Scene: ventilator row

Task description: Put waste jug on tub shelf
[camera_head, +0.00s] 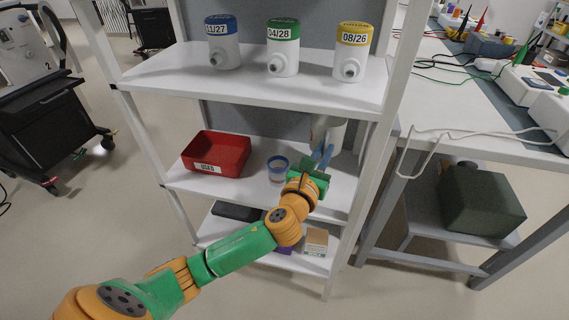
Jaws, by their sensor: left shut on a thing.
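The waste jug (337,138) is a pale, white container at the right end of the middle shelf. Its top is hidden behind the upper board and its front partly by my gripper. My left gripper (325,156) reaches in from the front with its bluish fingers shut on the jug. Whether the jug's base touches the board cannot be told. The middle shelf (240,188) holds a red tub (217,154) with a white label on the left and a small blue-rimmed cup (277,168) near the middle. My right gripper is not in view.
Above, the top board (165,75) carries white canisters with blue (222,42), green (283,46) and yellow (353,50) lids. The lower shelf holds a dark flat item (236,211) and a small box (316,241). A white post (381,150) stands right of the jug.

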